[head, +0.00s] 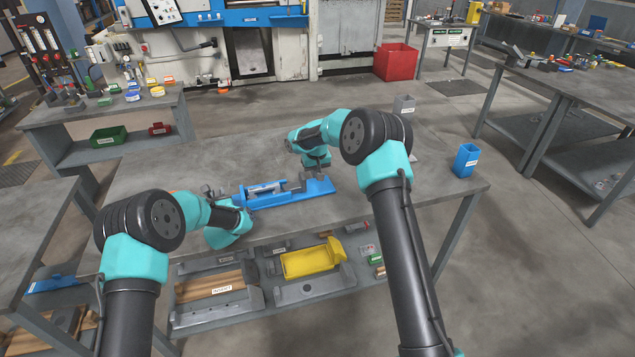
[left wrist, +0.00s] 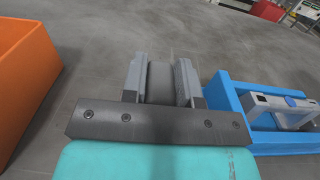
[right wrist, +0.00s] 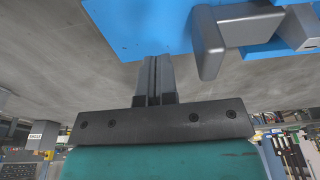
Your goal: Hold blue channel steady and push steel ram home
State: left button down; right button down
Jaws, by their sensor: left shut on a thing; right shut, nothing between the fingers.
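The blue channel (head: 318,187) lies on the grey table, and its side wall (left wrist: 228,96) shows in the left wrist view. The steel ram (head: 264,188) lies along the channel. A grey L-shaped steel end (right wrist: 211,42) sits over the blue base in the right wrist view; I cannot tell whether it belongs to the ram. My left gripper (head: 209,189) is at the channel's left end, shut on a dark grey block (left wrist: 160,84) beside the blue wall. My right gripper (right wrist: 153,80) is shut and empty, beside the blue base and apart from the grey end.
An orange bin (left wrist: 22,80) stands close on the left gripper's side. A small blue bin (head: 465,160) and a grey labelled bin (head: 404,105) stand on the table's right part. A yellow tray (head: 310,260) lies on the shelf below. The table is clear behind the channel.

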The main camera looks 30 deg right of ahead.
notch_tip(320, 180, up, 8)
dwell(0.8)
jog(key=shift+f, duration=0.1)
dwell(0.3)
pick_arm(q)
jog(key=c, duration=1.2)
grip_release()
jog(key=shift+r, duration=0.2)
jog(key=o, duration=0.4)
jog(key=shift+f, duration=0.15)
jog(key=shift+s+f, duration=0.1)
jog(key=shift+f, duration=0.1)
jog(key=shift+s+a+r, duration=0.1)
jog(key=shift+s+a, duration=0.15)
jog(key=shift+s, duration=1.7)
jog(key=shift+s+a+r, duration=0.1)
jog(key=shift+s+a, duration=0.15)
jog(key=shift+s, duration=1.75)
jog(key=shift+s+a, duration=0.25)
jog(key=shift+s, duration=1.7)
